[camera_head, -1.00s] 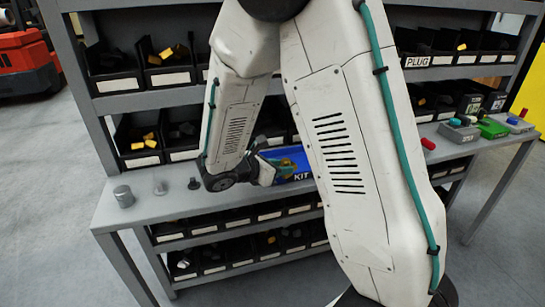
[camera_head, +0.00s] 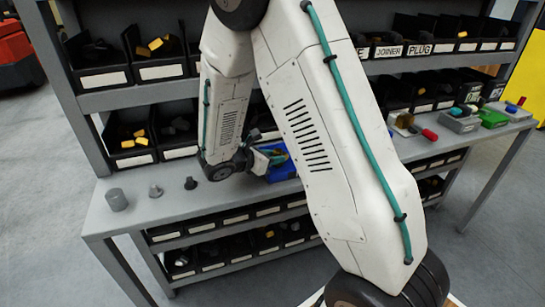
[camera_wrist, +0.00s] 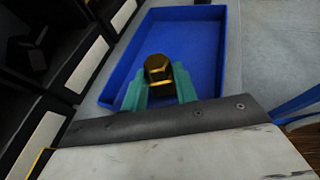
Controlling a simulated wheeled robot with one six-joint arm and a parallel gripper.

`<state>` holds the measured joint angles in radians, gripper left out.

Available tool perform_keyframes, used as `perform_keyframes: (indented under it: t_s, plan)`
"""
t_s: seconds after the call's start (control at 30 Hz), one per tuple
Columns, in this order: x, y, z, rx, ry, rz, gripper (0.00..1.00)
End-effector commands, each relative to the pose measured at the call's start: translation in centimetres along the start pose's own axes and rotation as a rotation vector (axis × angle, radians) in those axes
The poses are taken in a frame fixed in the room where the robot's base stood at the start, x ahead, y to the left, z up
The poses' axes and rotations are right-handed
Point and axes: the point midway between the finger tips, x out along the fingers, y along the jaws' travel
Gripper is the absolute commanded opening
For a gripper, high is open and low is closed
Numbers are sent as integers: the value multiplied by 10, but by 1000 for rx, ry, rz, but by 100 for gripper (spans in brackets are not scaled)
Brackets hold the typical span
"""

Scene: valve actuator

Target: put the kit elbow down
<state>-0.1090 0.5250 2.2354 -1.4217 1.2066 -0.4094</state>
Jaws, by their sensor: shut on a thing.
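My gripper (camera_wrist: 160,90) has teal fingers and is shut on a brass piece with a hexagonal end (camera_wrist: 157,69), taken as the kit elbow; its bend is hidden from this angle. The blue kit tray (camera_wrist: 224,50) lies beneath and beyond the fingers in the wrist view, and its visible floor is bare. Whether the piece touches the floor cannot be told. In the head view the gripper (camera_head: 268,156) is small and partly hidden, at the blue tray (camera_head: 283,174), which my arm partly covers.
The tray is on a grey bench (camera_head: 165,207). Black bins (camera_wrist: 85,50) stand close to the tray's left side. Several coloured items (camera_head: 460,120) sit at the right end.

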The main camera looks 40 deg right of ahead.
Motion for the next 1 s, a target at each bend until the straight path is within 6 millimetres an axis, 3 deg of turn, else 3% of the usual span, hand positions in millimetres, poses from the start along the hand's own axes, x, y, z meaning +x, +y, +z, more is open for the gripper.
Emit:
perform_keyframes:
  t_s: [0.17,0.2,0.27,0.3,0.67,1.0]
  plan:
    - [1,0,-3,-1,0,-1,2]
    - [2,0,-4,-1,0,-1,31]
    - [1,0,-3,0,0,0,48]
    - [1,0,-3,0,0,0,51]
    - [-4,0,1,0,0,2,51]
    - [-71,1,0,0,0,5,51]
